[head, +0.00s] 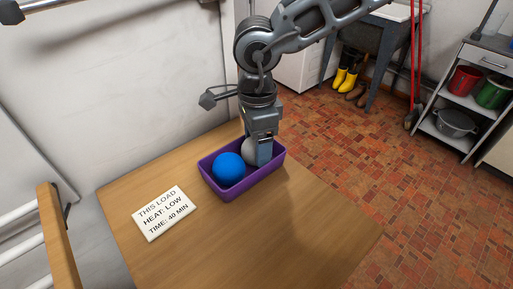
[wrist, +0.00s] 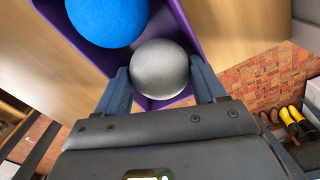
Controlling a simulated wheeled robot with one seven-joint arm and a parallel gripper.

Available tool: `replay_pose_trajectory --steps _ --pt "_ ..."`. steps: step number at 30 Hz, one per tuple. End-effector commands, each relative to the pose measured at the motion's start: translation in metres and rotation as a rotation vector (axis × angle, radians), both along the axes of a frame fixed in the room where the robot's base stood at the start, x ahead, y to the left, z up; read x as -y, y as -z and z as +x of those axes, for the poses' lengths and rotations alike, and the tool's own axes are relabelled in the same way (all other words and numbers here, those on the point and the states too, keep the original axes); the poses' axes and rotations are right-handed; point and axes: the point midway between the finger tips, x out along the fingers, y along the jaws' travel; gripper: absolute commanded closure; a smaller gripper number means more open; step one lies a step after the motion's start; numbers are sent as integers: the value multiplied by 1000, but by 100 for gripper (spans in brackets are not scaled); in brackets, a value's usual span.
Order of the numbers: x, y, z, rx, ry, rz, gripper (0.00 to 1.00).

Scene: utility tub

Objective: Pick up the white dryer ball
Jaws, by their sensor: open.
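The white dryer ball (head: 249,151) sits in a purple tub (head: 233,192) on the wooden table. It looks light grey in the wrist view (wrist: 159,69), where it lies between the two fingers of my gripper (wrist: 164,80). In the head view my gripper (head: 264,160) points down into the right part of the tub and hides part of the ball. The jaws are open, one finger on each side of the ball. I cannot tell whether either finger touches it. A blue ball (head: 228,169) lies beside it in the tub, also visible in the wrist view (wrist: 108,18).
A sign (head: 165,213) reading "THIS LOAD HEAT: LOW TIME: 40 MIN" lies on the table (head: 290,235) left of the tub. The tub walls stand close around my fingers. The front of the table is clear. A white wall (head: 120,80) rises behind it.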

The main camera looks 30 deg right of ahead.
Motion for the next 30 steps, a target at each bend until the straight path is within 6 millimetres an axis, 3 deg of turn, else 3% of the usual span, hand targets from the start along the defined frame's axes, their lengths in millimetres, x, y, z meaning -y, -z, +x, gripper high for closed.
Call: replay_pose_trajectory --steps 6,7,27,30 --pt "0 6 -1 -3 -1 2 26" --pt "0 6 -1 -4 -1 2 33" --pt "0 4 -2 -4 -1 1 98" --pt "0 3 -1 -4 -1 1 100"
